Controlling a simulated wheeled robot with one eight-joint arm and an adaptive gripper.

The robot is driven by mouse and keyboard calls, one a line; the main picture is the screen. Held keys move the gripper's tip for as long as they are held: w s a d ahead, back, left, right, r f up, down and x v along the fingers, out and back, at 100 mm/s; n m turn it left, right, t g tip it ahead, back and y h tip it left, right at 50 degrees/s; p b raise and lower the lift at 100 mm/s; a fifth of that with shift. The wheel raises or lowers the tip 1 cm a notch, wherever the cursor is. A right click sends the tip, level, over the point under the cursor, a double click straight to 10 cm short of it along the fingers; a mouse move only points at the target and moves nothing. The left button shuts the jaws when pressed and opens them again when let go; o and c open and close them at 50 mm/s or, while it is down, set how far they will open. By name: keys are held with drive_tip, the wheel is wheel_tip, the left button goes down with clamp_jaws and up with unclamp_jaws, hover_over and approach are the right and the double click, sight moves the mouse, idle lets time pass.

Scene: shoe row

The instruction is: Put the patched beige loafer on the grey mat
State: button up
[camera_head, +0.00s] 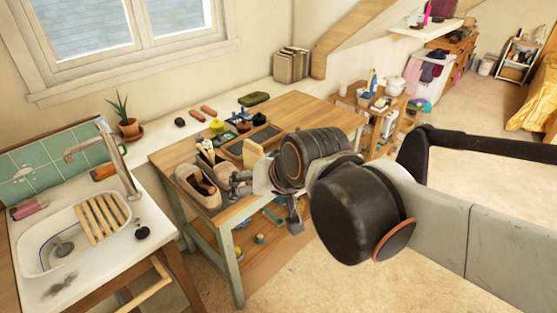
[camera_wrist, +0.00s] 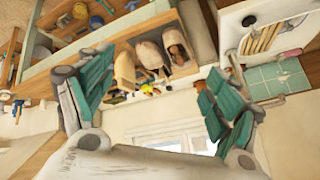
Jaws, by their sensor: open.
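A beige loafer (camera_head: 196,187) with a brown inside lies at the left end of the wooden table. In the wrist view this loafer (camera_wrist: 181,48) is beside a second pale, shoe-like thing (camera_wrist: 152,56). I cannot make out a patch on either.
A pale block-like thing (camera_head: 253,156) and a dark flat mat or tray (camera_head: 264,137) are farther back on the table (camera_head: 290,112). Brushes (camera_head: 206,150) stand behind the loafer. A sink (camera_head: 65,240) is on the left. The table's back right has free room.

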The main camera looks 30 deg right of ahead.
drive_tip(key=s+d+n+h, duration=0.1)
drive_tip(key=s+n, duration=0.3)
drive_tip(key=s, duration=0.2)
drive_tip(key=shift+f+g, duration=0.35)
drive_tip(key=shift+g, duration=0.05)
idle(0.7)
